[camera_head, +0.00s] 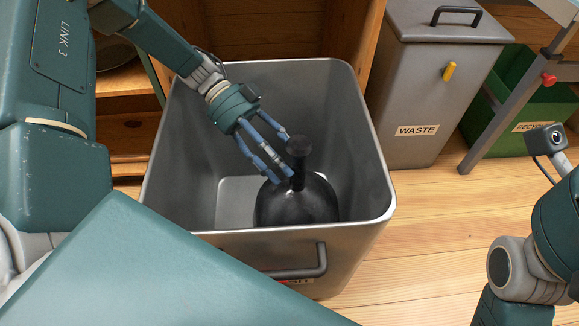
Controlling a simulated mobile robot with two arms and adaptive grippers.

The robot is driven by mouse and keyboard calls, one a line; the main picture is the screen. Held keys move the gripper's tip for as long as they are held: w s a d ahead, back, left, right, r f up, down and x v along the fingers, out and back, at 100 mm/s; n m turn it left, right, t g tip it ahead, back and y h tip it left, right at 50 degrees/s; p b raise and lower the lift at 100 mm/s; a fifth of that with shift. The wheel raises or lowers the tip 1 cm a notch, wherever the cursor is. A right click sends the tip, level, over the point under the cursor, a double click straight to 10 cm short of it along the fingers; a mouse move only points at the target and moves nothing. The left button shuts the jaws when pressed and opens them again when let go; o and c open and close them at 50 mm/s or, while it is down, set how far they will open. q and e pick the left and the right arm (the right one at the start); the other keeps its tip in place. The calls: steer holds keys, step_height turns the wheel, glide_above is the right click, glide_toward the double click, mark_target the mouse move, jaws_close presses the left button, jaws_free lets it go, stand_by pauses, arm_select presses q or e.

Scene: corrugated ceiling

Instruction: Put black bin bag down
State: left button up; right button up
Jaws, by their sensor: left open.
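The black bin bag (320,198) is a round dark bundle with a knotted neck standing up from it. It rests inside a grey open bin (356,140), towards the right of its floor. My left gripper (283,158) reaches down into the bin from the upper left. Its blue fingers are open beside the bag's neck, on its left side. I cannot tell whether a finger touches the neck. My right arm shows at the right edge, but its gripper is out of view.
A lidded grey bin (420,85) labelled WASTE stands behind at the right. A green recycling bin (510,108) is further right, behind a grey slanted post. Wooden shelving (265,30) stands behind the open bin. The wooden floor (430,220) is clear to the right.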

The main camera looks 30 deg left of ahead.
arm_select(q)
steer(key=shift+p+v, duration=0.5)
steer(key=shift+v, duration=2.1)
